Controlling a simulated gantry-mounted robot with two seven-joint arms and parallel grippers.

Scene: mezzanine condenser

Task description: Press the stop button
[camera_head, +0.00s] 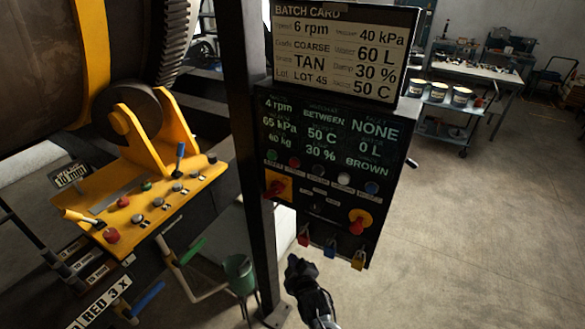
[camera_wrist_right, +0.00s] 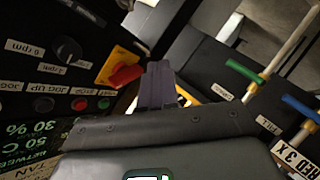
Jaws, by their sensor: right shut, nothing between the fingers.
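A black control panel (camera_head: 330,130) on a dark post has a row of round buttons: a green button (camera_head: 272,155), a red button (camera_head: 295,162), then black, white and blue. The red button (camera_wrist_right: 79,104) and green button (camera_wrist_right: 103,103) also show in the right wrist view. My right gripper (camera_head: 297,266) is shut and empty, below the panel and apart from the buttons. Its fingers (camera_wrist_right: 158,72) appear beside a red rotary switch in the wrist view. My left gripper is out of view.
A yellow console (camera_head: 150,195) with levers and red buttons stands left, under a large drum (camera_head: 40,60). Floor at right is clear.

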